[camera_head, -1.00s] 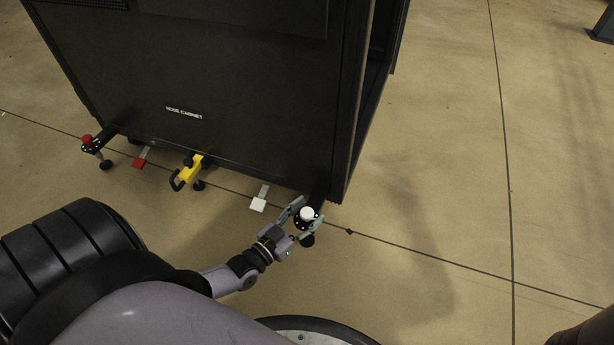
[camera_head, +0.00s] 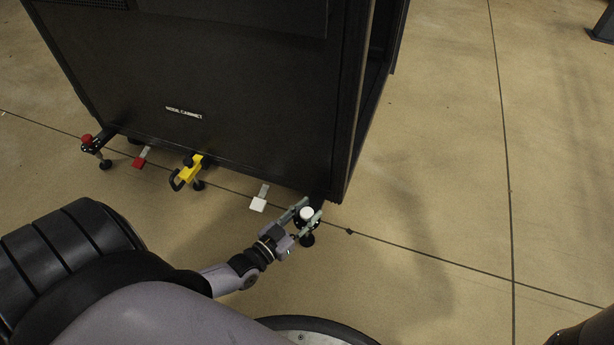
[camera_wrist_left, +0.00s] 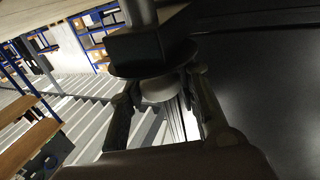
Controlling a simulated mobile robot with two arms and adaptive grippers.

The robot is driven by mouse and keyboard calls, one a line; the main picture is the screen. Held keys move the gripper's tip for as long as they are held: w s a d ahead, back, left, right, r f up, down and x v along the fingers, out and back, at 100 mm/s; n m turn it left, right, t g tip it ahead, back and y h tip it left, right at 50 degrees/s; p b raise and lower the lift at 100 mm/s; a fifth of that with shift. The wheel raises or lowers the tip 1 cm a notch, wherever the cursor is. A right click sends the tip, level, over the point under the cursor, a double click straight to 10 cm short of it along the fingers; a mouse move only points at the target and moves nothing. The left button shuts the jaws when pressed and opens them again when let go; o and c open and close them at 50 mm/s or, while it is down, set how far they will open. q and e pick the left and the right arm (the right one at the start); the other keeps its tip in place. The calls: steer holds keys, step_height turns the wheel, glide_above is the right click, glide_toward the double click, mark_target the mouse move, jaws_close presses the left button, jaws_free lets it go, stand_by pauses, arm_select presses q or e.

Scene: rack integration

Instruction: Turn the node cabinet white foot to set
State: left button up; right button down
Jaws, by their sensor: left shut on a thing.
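The black node cabinet (camera_head: 230,100) stands on the floor with a label on its face. Its white foot (camera_head: 307,213) is a white round knob over a black pad, at the lower right corner of the cabinet. My left gripper (camera_head: 305,218) is shut on the white foot, its fingers on either side of the knob. In the left wrist view the white knob (camera_wrist_left: 160,88) sits between the two fingers, with a dark disc and block beyond it. My right gripper is not in view.
A white tab (camera_head: 258,204), a yellow bracket (camera_head: 188,174), a red tab (camera_head: 140,162) and a red-topped foot (camera_head: 88,141) line the cabinet's lower edge. Blue-framed shelves (camera_wrist_left: 88,40) show in the left wrist view.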

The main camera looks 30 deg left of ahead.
arm_select(q)
steer(key=shift+m+h+b, duration=0.3)
steer(key=shift+m+h, duration=0.1)
steer(key=shift+h, duration=0.2)
steer(key=shift+c, duration=0.4)
steer(key=shift+a+f+m+g+h+b, duration=0.1)
steer(key=shift+m+g+h+b, duration=0.45)
steer(key=shift+h, duration=0.35)
steer(key=shift+m+h, duration=0.45)
steer(key=shift+h, duration=0.15)
steer(key=m+g+h+b, duration=0.6)
steer(key=h, duration=0.1)
steer(key=shift+f, duration=0.15)
steer(key=shift+r+m+g+h+b, duration=0.2)
steer(key=shift+m+g+h+b, duration=1.35)
steer(key=shift+g, duration=0.6)
steer(key=o, duration=1.2)
